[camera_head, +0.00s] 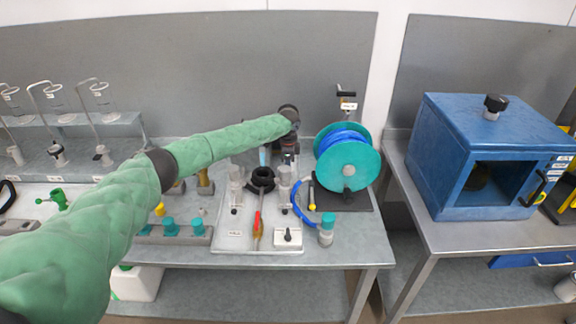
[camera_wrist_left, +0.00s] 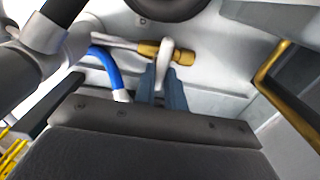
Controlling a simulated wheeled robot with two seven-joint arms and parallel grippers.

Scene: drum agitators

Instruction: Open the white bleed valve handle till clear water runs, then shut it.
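In the left wrist view, the white bleed valve handle (camera_wrist_left: 165,49) is a small pale lever on a brass valve body (camera_wrist_left: 149,50) at the end of a grey pipe. My left gripper's two blue-grey fingers (camera_wrist_left: 165,80) stand close together on either side of the handle's lower end and appear shut on it. In the head view, my left gripper (camera_head: 289,152) is above the back of the white tray (camera_head: 232,240), beside a black ring-shaped part (camera_head: 262,178). The handle is too small or hidden to make out there. No running water can be seen. My right gripper is not in view.
A teal reel (camera_head: 347,166) with blue hose stands right of the tray. Clear cylinders (camera_head: 237,187) stand on the tray, with an orange-handled tool (camera_head: 257,225) in front. A teal-capped jar (camera_head: 327,230) is near the table edge. A blue cabinet (camera_head: 440,160) stands on the right bench.

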